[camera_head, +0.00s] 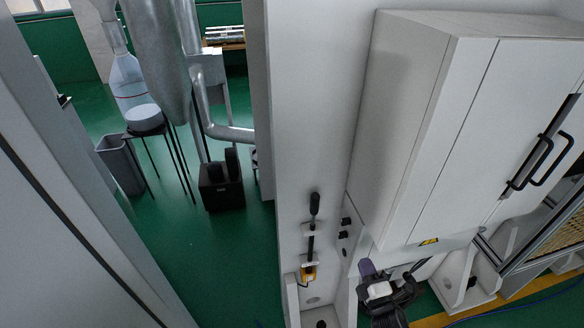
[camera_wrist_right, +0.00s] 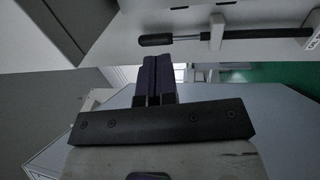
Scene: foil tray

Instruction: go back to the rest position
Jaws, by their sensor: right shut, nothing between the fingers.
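My right gripper (camera_head: 367,268) is low in the head view, beside the lower front of the white machine (camera_head: 405,130). In the right wrist view its dark fingers (camera_wrist_right: 158,76) are together with nothing between them. My left gripper is not in view. A black-handled rod (camera_head: 312,228) is mounted upright on the white panel left of my right gripper. The rod also shows across the top of the wrist view (camera_wrist_right: 215,37), beyond the fingertips and apart from them.
The white cabinet doors have black handles (camera_head: 540,160). A framed yellowish panel (camera_head: 560,240) is at the right edge. A grey bin (camera_head: 121,165), a black box (camera_head: 221,186) and metal ducting stand on the green floor at left. Open floor (camera_head: 200,260) lies left of the machine.

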